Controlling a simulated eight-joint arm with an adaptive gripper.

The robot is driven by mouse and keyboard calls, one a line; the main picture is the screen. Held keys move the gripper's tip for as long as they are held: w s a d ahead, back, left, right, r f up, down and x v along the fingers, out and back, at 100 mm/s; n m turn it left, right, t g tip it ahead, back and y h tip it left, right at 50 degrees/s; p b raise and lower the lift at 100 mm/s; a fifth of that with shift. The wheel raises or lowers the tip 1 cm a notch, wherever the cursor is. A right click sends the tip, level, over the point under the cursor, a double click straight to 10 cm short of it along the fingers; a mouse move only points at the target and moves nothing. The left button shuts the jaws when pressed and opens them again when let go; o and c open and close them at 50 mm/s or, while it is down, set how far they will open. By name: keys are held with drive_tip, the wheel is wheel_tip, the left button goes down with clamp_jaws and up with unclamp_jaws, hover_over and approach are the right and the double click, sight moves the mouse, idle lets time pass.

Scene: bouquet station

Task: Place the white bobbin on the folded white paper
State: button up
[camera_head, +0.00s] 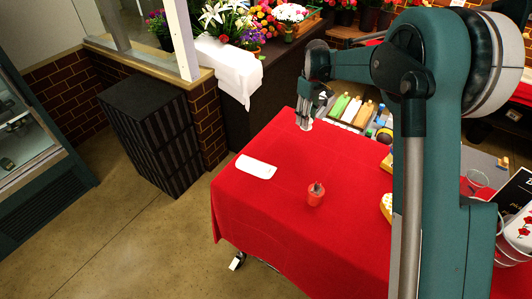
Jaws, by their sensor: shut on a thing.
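My gripper (305,122) is over the far left part of the red-covered table. It is shut on a small white thing, which looks like the white bobbin (306,126); the fingers hide part of it. The folded white paper (256,167) lies flat near the table's left edge, to the left of and nearer than my gripper. Nothing lies on the paper. Whether the bobbin touches the cloth or hangs above it, I cannot tell.
A small red bottle (315,194) stands on the red tablecloth (275,217), right of the paper. Yellow things (387,204) lie at right. The cloth between gripper and paper is clear.

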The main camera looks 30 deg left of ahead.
drive_tip(key=s+a, duration=0.7)
drive_tip(key=s, duration=0.5)
hover_over(255, 167)
drive_tip(key=shift+d+r+m, duration=0.1)
drive_tip(key=shift+r+m, duration=0.2)
drive_tip(key=shift+r, duration=0.1)
drive_tip(key=shift+w+f, duration=0.1)
drive_tip(key=shift+f, duration=3.05)
drive_tip(key=shift+c, duration=0.2)
drive_tip(key=shift+f, duration=0.1)
drive_tip(key=shift+f, duration=1.75)
drive_tip(key=shift+f, duration=0.15)
drive_tip(key=o, duration=0.9)
